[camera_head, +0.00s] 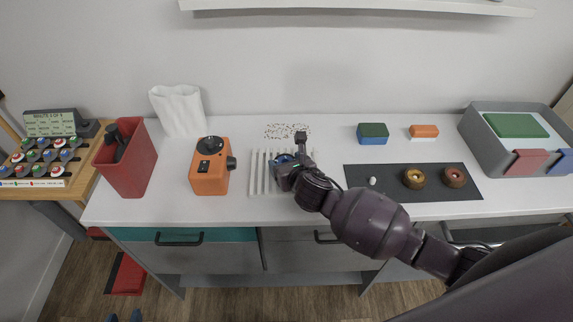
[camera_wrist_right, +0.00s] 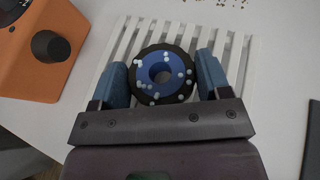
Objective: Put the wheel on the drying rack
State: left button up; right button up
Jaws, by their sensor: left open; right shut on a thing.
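The wheel (camera_wrist_right: 161,74) has a black tyre and a blue hub dotted with pale drops. My right gripper (camera_wrist_right: 163,82) is shut on it, one blue finger on each side. The wheel is over the white slatted drying rack (camera_wrist_right: 111,52); I cannot tell whether it touches the slats. In the head view the rack (camera_head: 257,180) is on the counter, and my right gripper (camera_head: 290,165) hides most of the wheel (camera_head: 283,158). The blue fingertips of my left gripper (camera_head: 123,317) just show at the bottom left edge, apart and empty.
An orange device (camera_head: 209,174) with a black knob stands left of the rack. A red bin (camera_head: 126,165) and a white bag (camera_head: 179,110) are further left. A dark mat (camera_head: 400,187) with two brown rings lies right. A grey tray (camera_head: 490,147) stands far right.

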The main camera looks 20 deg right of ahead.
jog(key=shift+f, duration=0.3)
jog(key=o, duration=0.9)
jog(key=shift+r, duration=0.15)
jog(key=p+v, duration=0.1)
jog(key=v, duration=1.1)
